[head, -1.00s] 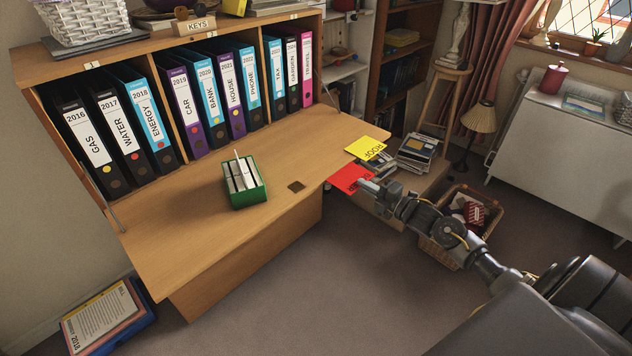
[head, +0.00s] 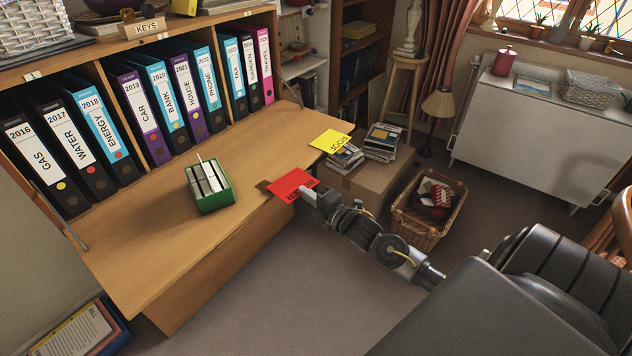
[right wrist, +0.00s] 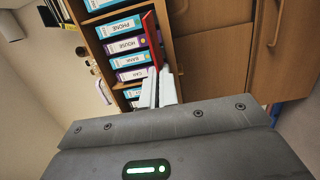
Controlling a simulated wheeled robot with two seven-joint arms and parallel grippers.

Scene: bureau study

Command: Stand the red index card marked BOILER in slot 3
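The red card (head: 294,184) is in my right gripper (head: 308,193), its dark lettering upside down and partly covered by the fingers. It shows near the desk's front edge in the head view. In the right wrist view the fingers (right wrist: 158,88) are shut on the red card (right wrist: 151,38), which is seen nearly edge-on. A green box (head: 215,199) with white dividers stands on the desk, left of and apart from the card. One divider sticks up higher than the others. Slot numbers are too small to read. My left gripper is out of view.
A yellow card (head: 331,141) marked ROOF lies at the desk's right end. Labelled binders (head: 140,108) line the back of the desk (head: 155,225). A wicker basket (head: 420,232) and a cardboard box (head: 372,182) stand to the right. The desk around the green box is clear.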

